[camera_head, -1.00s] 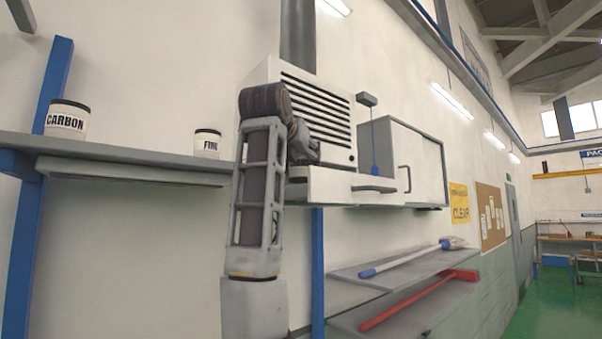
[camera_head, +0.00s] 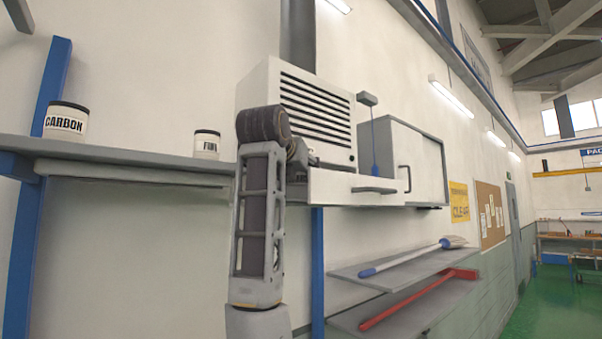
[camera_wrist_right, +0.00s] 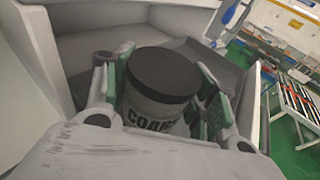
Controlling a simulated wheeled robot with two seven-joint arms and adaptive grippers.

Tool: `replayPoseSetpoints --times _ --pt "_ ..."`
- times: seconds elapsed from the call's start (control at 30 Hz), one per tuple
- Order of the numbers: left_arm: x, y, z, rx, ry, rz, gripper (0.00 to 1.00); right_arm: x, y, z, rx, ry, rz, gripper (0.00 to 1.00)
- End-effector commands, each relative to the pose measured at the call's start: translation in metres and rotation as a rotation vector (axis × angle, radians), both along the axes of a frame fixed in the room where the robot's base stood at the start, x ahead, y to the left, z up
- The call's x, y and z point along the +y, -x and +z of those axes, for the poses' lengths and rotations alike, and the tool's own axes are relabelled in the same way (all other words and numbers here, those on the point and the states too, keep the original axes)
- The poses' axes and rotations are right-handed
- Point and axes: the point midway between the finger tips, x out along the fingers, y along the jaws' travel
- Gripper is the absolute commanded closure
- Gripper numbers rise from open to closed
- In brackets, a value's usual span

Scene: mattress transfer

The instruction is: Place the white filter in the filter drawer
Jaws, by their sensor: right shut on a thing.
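The filter drawer (camera_head: 338,187) is pulled out below a white slatted unit (camera_head: 300,108) on the wall. My right gripper (camera_wrist_right: 160,82) is shut on a light canister (camera_wrist_right: 152,108) with a dark lid and black letters, partly cut off, between its green-padded fingers. In the right wrist view, grey walls like the drawer's inside (camera_wrist_right: 82,48) surround the canister. I cannot tell whether it touches the drawer floor. My left gripper is not in view.
A shelf (camera_head: 120,150) at left holds a canister marked CARBON (camera_head: 66,121) and a smaller one marked FINE (camera_head: 206,145). A grey cabinet (camera_head: 418,165) stands right of the drawer. Lower shelves hold a blue-and-white tool (camera_head: 405,258) and a red one (camera_head: 415,298).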

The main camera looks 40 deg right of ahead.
Motion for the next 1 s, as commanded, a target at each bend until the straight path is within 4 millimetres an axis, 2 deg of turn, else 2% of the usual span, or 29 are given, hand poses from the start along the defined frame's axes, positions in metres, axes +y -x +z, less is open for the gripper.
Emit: replayPoseSetpoints --times 0.3,0.33,0.5,1.0 --pt "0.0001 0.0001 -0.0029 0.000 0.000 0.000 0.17 0.0004 0.0000 -0.0035 -0.001 -0.001 0.001 0.70" --pt "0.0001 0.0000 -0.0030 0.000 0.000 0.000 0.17 0.0003 -0.0001 -0.0039 0.000 -0.001 0.001 0.42" --pt "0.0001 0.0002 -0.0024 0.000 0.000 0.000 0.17 0.0001 -0.0001 -0.0032 0.000 0.000 0.000 0.22" --pt "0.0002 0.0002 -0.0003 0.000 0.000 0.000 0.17 -0.0002 0.0002 -0.0001 0.000 0.000 0.000 0.22"
